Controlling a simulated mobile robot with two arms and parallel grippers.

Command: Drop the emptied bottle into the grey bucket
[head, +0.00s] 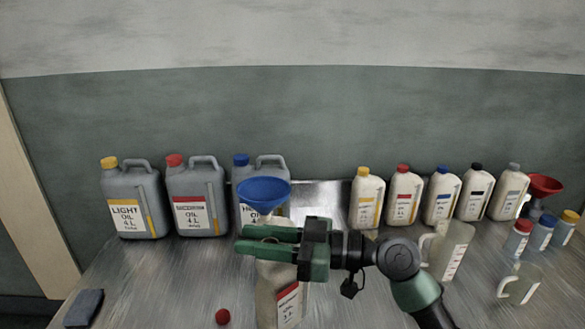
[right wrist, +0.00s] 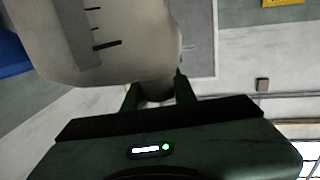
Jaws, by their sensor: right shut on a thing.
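My right gripper (head: 268,244) has green fingers and reaches in from the right in the head view. It is shut on the upper part of a cream bottle (head: 266,305) with a red-and-white label, which hangs or stands below the fingers. In the right wrist view the bottle (right wrist: 120,50) fills the upper left, with a grey strip and dark marks, and the fingers (right wrist: 160,92) meet at its narrow end. A blue funnel (head: 263,191) shows just behind the gripper; what it rests on is mostly hidden. No grey bucket shows. My left gripper is not in view.
Large grey oil cans (head: 130,203) stand at the back left. Several cream bottles (head: 403,198) line the back right. A clear jug (head: 452,250), a smaller clear mug (head: 518,285), a red funnel (head: 543,184) and small capped bottles (head: 540,235) stand right. A red cap (head: 222,316) and dark block (head: 84,308) lie in front.

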